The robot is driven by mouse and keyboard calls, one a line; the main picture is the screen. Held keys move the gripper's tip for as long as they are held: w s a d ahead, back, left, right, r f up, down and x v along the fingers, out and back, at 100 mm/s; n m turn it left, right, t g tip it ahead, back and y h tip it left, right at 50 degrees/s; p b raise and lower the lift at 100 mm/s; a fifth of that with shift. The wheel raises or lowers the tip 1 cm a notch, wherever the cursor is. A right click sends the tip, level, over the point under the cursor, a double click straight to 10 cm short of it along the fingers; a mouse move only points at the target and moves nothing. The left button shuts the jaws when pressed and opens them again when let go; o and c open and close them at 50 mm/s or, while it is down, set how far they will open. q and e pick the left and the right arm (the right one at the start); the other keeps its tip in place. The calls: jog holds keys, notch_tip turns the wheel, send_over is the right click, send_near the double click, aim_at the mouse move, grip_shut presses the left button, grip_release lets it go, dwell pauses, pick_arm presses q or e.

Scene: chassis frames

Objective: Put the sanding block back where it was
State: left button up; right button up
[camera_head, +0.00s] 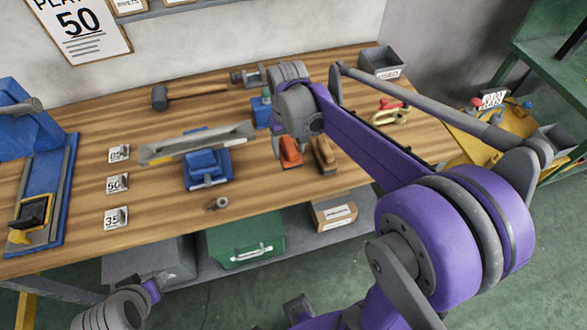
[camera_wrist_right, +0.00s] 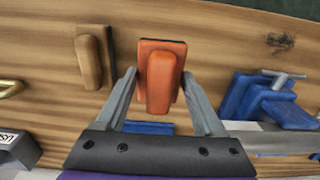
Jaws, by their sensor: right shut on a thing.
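An orange block with a raised grip, which looks like the sanding block (camera_head: 290,152), is at the front middle of the wooden bench. In the right wrist view the orange block (camera_wrist_right: 161,78) lies between the two fingers of my right gripper (camera_wrist_right: 162,98). The gripper is shut on it. In the head view the right gripper (camera_head: 282,141) is partly hidden by its own wrist. I cannot tell whether the block touches the bench. My left gripper is not in view.
A tan wooden block (camera_head: 325,155) lies close beside the orange one. A blue vise-like tool (camera_head: 206,168) with a long grey bar is to the left. A yellow-handled tool (camera_head: 390,112) and a grey bin (camera_head: 381,62) are to the right. Bench space in front is mostly clear.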

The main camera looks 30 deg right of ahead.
aim_at(289, 163)
notch_tip(289, 163, down, 4)
jog(key=shift+w+r, duration=0.1)
jog(key=shift+r, duration=0.1)
jog(key=shift+f, duration=2)
jog(key=shift+f+b, duration=0.1)
jog(key=shift+b, duration=0.2)
jog(key=o, duration=1.5)
jog(key=shift+c, duration=0.2)
